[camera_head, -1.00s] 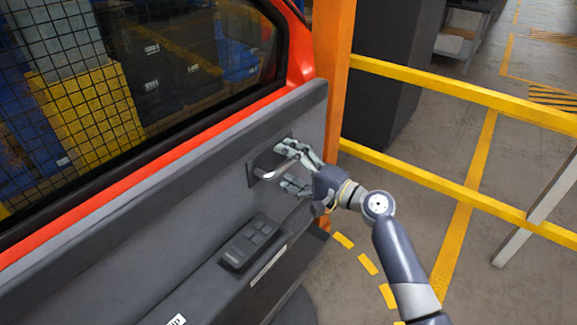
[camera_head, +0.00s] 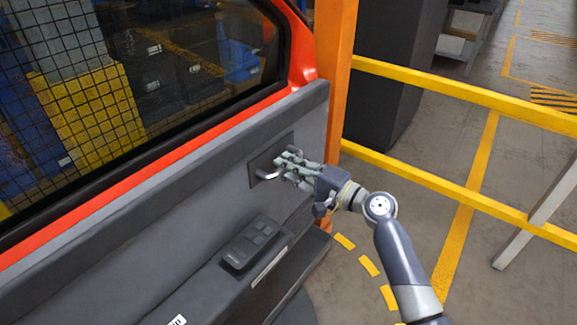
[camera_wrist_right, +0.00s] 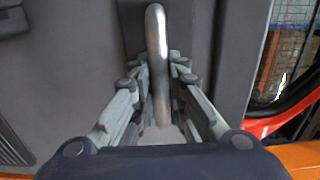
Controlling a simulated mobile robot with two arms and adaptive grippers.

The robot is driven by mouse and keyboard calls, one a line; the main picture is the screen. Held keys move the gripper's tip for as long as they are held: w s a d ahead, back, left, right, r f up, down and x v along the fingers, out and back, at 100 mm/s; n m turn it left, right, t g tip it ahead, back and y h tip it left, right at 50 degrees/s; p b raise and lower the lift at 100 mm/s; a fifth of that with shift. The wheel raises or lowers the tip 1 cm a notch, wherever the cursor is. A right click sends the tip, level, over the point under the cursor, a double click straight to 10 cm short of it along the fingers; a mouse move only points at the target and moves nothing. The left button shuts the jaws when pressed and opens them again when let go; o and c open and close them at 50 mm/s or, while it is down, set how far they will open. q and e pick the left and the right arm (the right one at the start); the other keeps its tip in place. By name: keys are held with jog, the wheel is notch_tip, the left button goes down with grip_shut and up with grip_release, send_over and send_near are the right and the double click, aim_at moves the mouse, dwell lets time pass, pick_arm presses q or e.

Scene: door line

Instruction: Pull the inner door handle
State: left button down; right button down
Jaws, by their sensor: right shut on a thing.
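The inner door handle (camera_head: 267,174) is a short silver bar in a dark recessed plate on the grey inner panel of the orange-red door (camera_head: 150,235). My right gripper (camera_head: 285,170) is at the handle, its fingers closed around the bar's right part and hiding it in the head view. In the right wrist view the silver handle (camera_wrist_right: 158,60) runs lengthwise between the two fingers, which are shut on it on both sides. My left gripper is not in view.
A switch block (camera_head: 250,245) sits on the armrest below the handle. An orange post (camera_head: 334,70) stands just behind the door's edge. Yellow rails (camera_head: 440,185) run to the right of it. Open floor with yellow markings lies at lower right.

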jog(key=shift+s+d+f, duration=0.1)
jog(key=shift+d, duration=0.15)
jog(key=shift+s+d, duration=0.4)
jog(key=shift+d, duration=0.2)
jog(key=shift+f, duration=0.1)
dwell(0.5)
jog(key=shift+a, duration=0.15)
jog(key=shift+w+a, duration=0.25)
jog(key=shift+a, duration=0.05)
grip_release()
dwell(0.4)
jog(key=shift+r, duration=0.2)
